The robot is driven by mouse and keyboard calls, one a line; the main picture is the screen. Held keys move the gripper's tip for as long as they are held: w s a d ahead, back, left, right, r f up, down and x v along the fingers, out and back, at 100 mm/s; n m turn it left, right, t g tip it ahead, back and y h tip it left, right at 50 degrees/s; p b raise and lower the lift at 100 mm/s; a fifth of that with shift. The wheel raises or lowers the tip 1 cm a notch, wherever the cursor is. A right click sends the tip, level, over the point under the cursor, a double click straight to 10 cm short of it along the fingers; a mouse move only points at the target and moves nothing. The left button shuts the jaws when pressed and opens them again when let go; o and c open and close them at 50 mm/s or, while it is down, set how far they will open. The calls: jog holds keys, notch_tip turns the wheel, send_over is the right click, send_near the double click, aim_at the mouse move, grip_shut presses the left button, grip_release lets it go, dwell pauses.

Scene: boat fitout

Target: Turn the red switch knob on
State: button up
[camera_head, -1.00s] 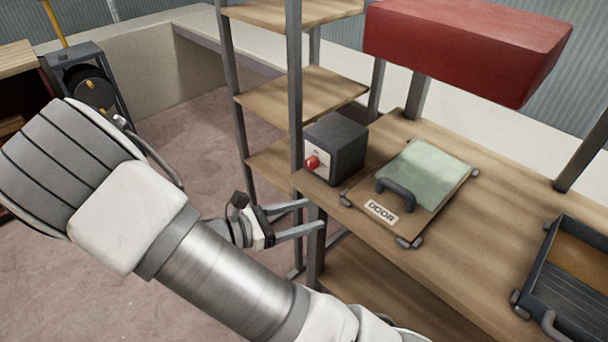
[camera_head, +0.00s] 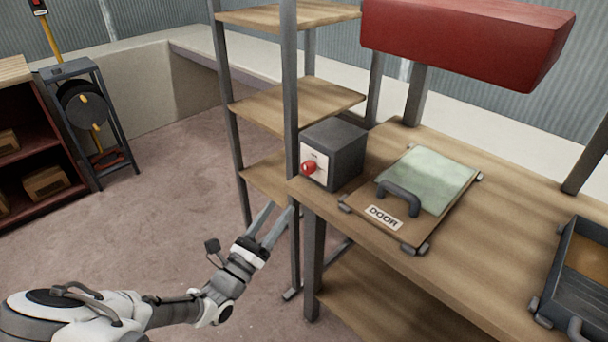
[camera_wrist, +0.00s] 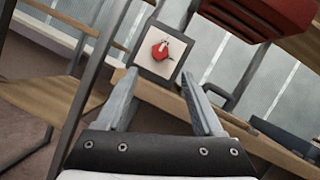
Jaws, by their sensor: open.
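The red switch knob (camera_head: 308,168) sits on the pale front plate of a dark grey box (camera_head: 343,153) on the wooden bench, near its left end. In the wrist view the red knob (camera_wrist: 160,51) shows a pale mark across it, on the white plate (camera_wrist: 159,46), ahead of the fingers. My gripper (camera_head: 274,222) is open and empty. In the head view it appears below and to the left of the box, beside the shelf post, fingers pointing up and right. In the wrist view the fingers (camera_wrist: 158,98) are apart, with the knob beyond and between them, not touching.
A grey shelf post (camera_head: 290,110) stands close left of the box. A red block-shaped housing (camera_head: 465,40) hangs above the bench. A dark tray (camera_head: 548,300) is at far right.

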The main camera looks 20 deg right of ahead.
aim_at(306, 171)
jog(key=b+x, duration=0.1)
jog(key=x, duration=1.1)
jog(key=shift+d+b, duration=0.2)
jog(key=shift+b, duration=0.2)
grip_shut()
